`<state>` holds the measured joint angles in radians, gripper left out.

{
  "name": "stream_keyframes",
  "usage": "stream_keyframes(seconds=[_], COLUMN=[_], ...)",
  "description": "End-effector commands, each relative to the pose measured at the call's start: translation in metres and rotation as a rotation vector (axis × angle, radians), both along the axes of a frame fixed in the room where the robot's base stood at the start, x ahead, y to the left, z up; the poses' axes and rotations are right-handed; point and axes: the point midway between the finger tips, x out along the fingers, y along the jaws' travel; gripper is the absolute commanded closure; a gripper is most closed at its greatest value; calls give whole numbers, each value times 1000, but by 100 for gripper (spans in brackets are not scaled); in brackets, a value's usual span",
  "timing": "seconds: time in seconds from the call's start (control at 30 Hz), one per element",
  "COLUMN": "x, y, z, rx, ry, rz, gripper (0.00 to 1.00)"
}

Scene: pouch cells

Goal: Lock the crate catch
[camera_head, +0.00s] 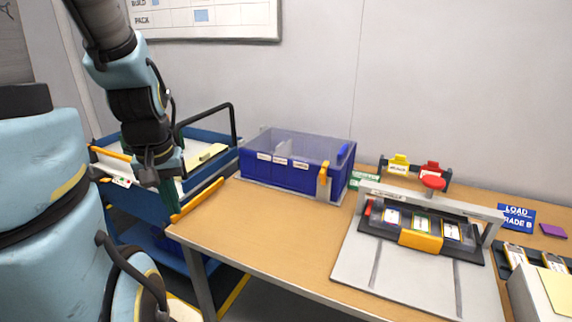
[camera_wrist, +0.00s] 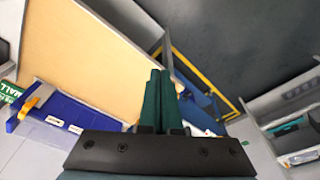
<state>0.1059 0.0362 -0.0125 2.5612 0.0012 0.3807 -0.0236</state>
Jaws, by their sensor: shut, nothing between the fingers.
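The blue crate (camera_head: 258,179) with a clear lid stands at the back left of the table. Its orange catch (camera_head: 323,182) is upright at the right end of the front face; I cannot tell whether it is engaged. The crate (camera_wrist: 82,117) and orange catch (camera_wrist: 29,108) also show at the left of the wrist view. My gripper (camera_head: 172,206) points down, left of the crate and apart from it, beside the table's left edge. Its dark green fingers (camera_wrist: 158,78) are shut together and empty.
A blue cart (camera_head: 140,202) with a black handle stands left of the table. Right of the crate is a grey fixture (camera_head: 352,258) with pouch cells, an orange bar and a red knob. The table (camera_head: 262,232) is clear in front of the crate.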

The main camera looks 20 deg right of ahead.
Motion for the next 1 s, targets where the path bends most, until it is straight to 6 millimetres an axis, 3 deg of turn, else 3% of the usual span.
stream_keyframes(seconds=[0.17,0.3,0.5,0.67,0.8,1.0], x=[42,79,106,104,90,66], y=[-33,-82,-163,-225,-267,-294], z=[-48,-88,-128,-146,-152,-147], rx=[-56,-188,-484,-787,-1081,-1444], ry=[-146,-307,-477,-545,-552,-512], rz=[27,64,136,219,318,468], gripper=[100,100,100,100,100,100])
